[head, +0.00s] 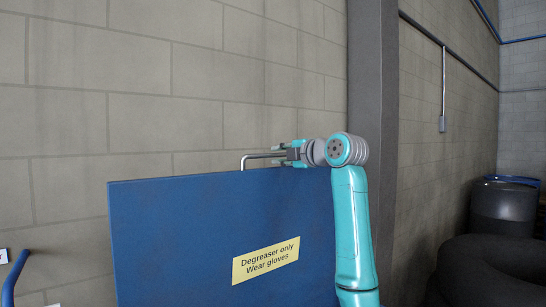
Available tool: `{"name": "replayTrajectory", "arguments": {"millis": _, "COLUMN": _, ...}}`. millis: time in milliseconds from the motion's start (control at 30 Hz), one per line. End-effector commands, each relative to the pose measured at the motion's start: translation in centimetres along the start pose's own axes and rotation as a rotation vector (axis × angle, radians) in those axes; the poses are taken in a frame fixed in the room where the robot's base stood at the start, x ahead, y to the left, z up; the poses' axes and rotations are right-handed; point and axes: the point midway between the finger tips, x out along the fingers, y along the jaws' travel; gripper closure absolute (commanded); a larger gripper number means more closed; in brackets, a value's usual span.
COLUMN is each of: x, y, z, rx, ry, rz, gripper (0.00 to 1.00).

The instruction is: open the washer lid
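The washer lid is a large blue panel (200,235), standing nearly upright with its broad face toward me. A yellow label (266,261) on it reads "Degreaser only Wear gloves". A bent metal handle (250,157) shows just above the lid's top edge. My gripper (281,154) is at the right end of this handle, pointing left. Its two fingers appear one above and one below the bar. Whether they press on the bar is too small to tell. The rest of the washer is not visible.
A grey block wall stands behind the lid, with a dark column (373,80) right of it. Black tyres (490,270) and a dark drum (505,207) stand at the far right. A blue curved tube (14,275) is at the lower left.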

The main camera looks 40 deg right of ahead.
Motion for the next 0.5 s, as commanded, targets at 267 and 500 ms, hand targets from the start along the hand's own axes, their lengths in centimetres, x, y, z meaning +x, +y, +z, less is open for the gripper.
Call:
{"name": "replayTrajectory", "arguments": {"millis": 267, "x": 2.9, "y": -0.1, "z": 0.0, "rx": 0.001, "ry": 0.000, "rz": -0.001, "gripper": 0.76}}
{"name": "replayTrajectory", "arguments": {"millis": 500, "x": 3.2, "y": 0.0, "z": 0.0, "rx": 0.000, "ry": -0.001, "rz": 0.000, "gripper": 0.76}}
